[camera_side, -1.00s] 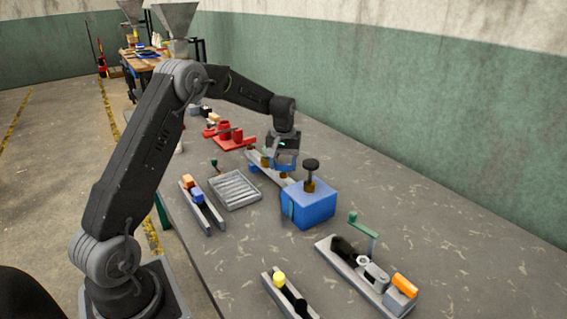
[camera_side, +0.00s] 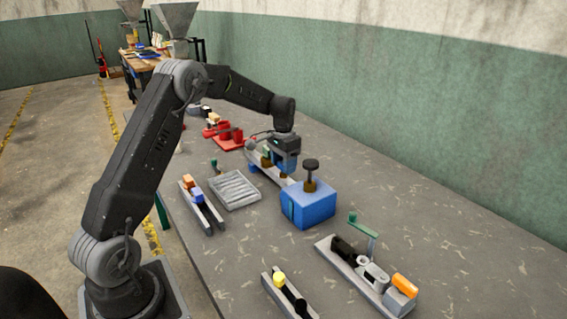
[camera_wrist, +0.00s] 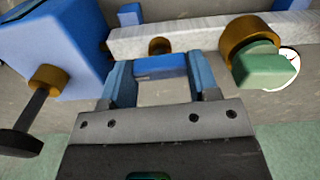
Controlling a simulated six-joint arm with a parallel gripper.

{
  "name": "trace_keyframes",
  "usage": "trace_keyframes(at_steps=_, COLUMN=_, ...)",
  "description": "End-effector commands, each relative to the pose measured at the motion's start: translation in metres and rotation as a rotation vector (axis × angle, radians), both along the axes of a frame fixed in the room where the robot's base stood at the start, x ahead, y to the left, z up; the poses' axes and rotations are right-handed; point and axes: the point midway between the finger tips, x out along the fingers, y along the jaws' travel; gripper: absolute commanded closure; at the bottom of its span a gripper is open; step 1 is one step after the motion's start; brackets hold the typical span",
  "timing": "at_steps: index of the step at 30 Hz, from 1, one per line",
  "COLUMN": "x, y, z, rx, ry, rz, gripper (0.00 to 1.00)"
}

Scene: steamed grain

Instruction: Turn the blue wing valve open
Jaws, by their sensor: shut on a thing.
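The blue wing valve (camera_wrist: 160,66) shows in the wrist view as a flat blue bar between my fingers, beside a brass collar (camera_wrist: 160,46) on a pale rail (camera_wrist: 205,33). The bar lies roughly along the rail's length. My gripper (camera_wrist: 161,76) is shut on this wing, with one finger at each end of it. In the side view my gripper (camera_side: 285,165) points down over the rail (camera_side: 262,167) and hides most of the blue wing. A green wing (camera_wrist: 262,62) on a larger brass collar sits to the right in the wrist view.
A blue box (camera_side: 309,207) with a dark knob (camera_side: 311,165) on a brass stem stands close in front of my gripper. A grey ribbed tray (camera_side: 235,190) lies to the left, red fittings (camera_side: 228,138) behind.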

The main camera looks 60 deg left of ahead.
Motion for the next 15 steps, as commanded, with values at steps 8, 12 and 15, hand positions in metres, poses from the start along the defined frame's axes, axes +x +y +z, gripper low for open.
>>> trace_keyframes(at_steps=8, x=0.0000, y=-0.0001, z=0.0017, rx=0.000, ry=-0.001, rz=-0.063, gripper=0.68)
trace_keyframes(at_steps=12, x=0.0001, y=-0.0001, z=0.0018, rx=0.000, ry=-0.001, rz=-0.072, gripper=0.68)
trace_keyframes(at_steps=15, x=0.0002, y=-0.0001, z=0.0018, rx=0.001, ry=-0.001, rz=-0.073, gripper=0.68)
